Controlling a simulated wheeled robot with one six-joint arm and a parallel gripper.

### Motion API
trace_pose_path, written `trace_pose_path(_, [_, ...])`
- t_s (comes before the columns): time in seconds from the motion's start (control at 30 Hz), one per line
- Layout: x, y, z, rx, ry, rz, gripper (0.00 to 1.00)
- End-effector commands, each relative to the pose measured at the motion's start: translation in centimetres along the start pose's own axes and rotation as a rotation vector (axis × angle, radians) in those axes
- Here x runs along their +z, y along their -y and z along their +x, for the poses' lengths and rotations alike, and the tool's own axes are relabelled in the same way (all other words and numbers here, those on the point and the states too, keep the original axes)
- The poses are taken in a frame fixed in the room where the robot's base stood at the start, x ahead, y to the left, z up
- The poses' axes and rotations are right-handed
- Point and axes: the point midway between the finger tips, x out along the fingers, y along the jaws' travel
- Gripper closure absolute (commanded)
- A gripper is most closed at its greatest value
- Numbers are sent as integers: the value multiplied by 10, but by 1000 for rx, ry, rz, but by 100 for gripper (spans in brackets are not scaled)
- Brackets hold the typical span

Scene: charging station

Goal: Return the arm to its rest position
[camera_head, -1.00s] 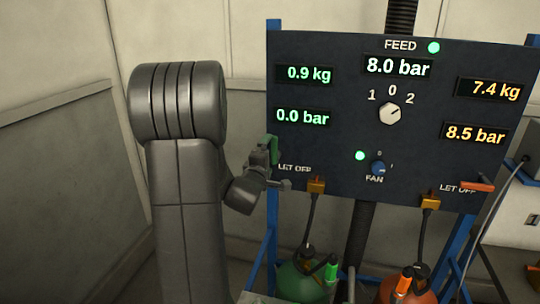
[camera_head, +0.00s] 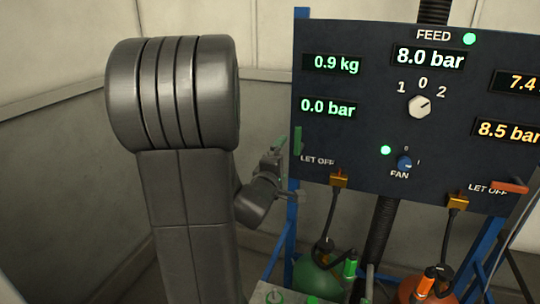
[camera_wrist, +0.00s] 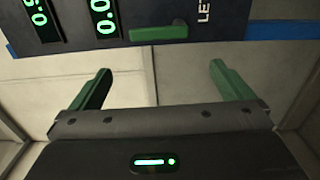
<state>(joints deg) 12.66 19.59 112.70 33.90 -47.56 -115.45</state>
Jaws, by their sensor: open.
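My gripper (camera_head: 282,145) is at the left edge of the dark panel (camera_head: 345,80), next to the green let-off lever (camera_head: 297,141). In the wrist view, my gripper (camera_wrist: 162,78) has its two green fingers wide apart with nothing between them. The green lever (camera_wrist: 160,34) shows beyond the fingertips, lying along the panel's edge and apart from them. My grey arm stands bent on the left of the head view. The panel's left displays read 0.9 kg and 0.0 bar.
The feed knob (camera_head: 419,106) and blue fan knob (camera_head: 404,162) are on the panel. An orange lever (camera_head: 510,187) is at its lower right. A green cylinder (camera_head: 318,278) and an orange cylinder (camera_head: 412,287) stand below with hoses. Bare wall lies left of my arm.

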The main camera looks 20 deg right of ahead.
Motion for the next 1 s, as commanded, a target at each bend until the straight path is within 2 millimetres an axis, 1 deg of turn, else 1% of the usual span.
trace_pose_path(0.17, [0,-1,13,0,2,1,0])
trace_pose_path(0.27, [0,-1,28,0,2,0,0])
trace_pose_path(0.6, [1,-2,88,0,2,2,0])
trace_pose_path(0.8, [1,-2,118,1,2,3,0])
trace_pose_path(1.0, [1,-1,134,0,2,4,0])
